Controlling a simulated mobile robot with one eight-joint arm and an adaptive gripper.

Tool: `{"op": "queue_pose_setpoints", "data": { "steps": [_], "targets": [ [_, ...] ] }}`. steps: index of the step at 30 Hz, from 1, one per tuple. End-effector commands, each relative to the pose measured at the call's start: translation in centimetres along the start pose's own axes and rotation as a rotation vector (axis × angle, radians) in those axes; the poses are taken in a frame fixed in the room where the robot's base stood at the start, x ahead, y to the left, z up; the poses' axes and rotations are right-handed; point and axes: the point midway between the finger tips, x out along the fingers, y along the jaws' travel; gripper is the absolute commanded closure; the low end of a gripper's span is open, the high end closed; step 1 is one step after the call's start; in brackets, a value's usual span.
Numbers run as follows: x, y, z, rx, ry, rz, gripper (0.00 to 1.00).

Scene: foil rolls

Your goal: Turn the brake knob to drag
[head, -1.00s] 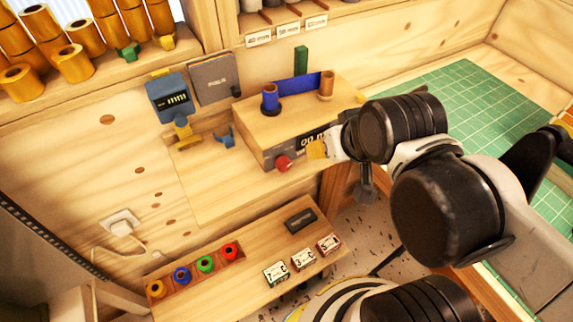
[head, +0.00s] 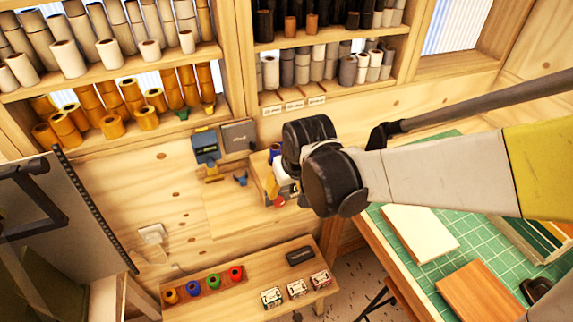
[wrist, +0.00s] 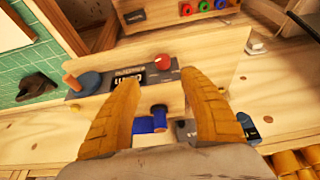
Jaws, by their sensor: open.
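The red knob (wrist: 162,61) is on the front of a wooden machine box, by a black label panel (wrist: 131,78), in the wrist view. My gripper (wrist: 160,84) is open and empty above the box, its two yellow fingers spread to either side in the picture with the knob between and beyond their tips. I cannot tell that it touches anything. A blue spool (wrist: 158,112) on the box top shows between the fingers. In the head view the red knob (head: 277,201) is a small patch; my wrist covers most of the box.
A blue display unit (head: 206,146) hangs on the wall left of the box. A low shelf holds coloured rolls (head: 203,284) and small labelled boxes (head: 297,288). A green mat (head: 480,245) lies right.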

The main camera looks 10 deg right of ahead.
Motion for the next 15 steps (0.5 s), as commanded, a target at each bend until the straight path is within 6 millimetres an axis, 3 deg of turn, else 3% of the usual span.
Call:
{"op": "queue_pose_setpoints", "data": {
  "steps": [8, 15],
  "targets": [
    [2.6, -0.6, -0.3, -0.011, -0.010, -0.004, 0.49],
    [7.5, -0.6, -0.3, -0.010, -0.010, -0.004, 0.49]
  ]
}}
